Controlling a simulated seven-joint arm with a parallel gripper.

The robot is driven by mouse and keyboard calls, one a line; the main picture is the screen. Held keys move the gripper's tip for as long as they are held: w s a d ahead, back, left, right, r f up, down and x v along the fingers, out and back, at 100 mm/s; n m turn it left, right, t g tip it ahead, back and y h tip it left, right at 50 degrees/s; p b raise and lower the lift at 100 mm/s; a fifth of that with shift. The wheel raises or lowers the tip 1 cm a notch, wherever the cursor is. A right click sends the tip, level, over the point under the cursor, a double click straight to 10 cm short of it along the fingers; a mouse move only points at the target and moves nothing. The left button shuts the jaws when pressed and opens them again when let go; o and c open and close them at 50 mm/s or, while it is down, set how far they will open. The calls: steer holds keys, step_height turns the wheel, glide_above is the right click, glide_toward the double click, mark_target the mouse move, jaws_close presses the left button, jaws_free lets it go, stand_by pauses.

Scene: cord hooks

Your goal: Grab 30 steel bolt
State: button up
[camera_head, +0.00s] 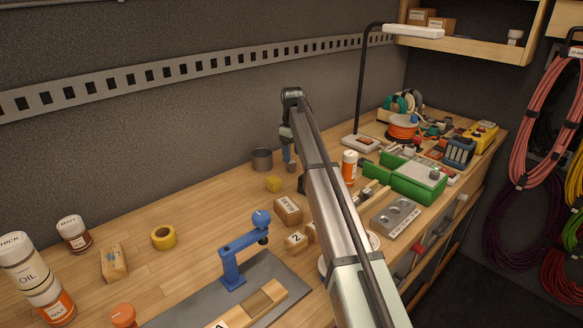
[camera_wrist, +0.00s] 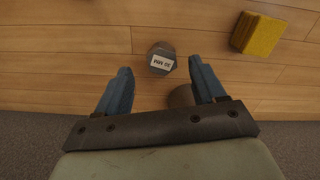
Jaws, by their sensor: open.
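A grey steel piece with a white label that seems to read 30 stands on the wooden bench in the wrist view; I take it as the 30 steel bolt (camera_wrist: 161,58). In the head view the bolt (camera_head: 291,167) shows as a small dark shape just below my gripper (camera_head: 288,153). In the wrist view my gripper (camera_wrist: 159,66) is open, with a blue finger on each side and nothing held. The bolt appears between the fingertips, apart from both. The height gap to it is hard to tell.
A yellow block (camera_head: 273,183) is close by, also in the wrist view (camera_wrist: 258,34). A grey tin (camera_head: 262,160) stands near the wall. A brown box (camera_head: 288,210) and blue press (camera_head: 245,250) stand in front. A dark round shape (camera_wrist: 181,96) is partly hidden by my gripper.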

mark_target(292, 162)
steer(key=shift+a+f, duration=0.15)
steer(key=shift+f, duration=2.45)
steer(key=shift+c, duration=0.2)
steer(key=c, duration=1.1)
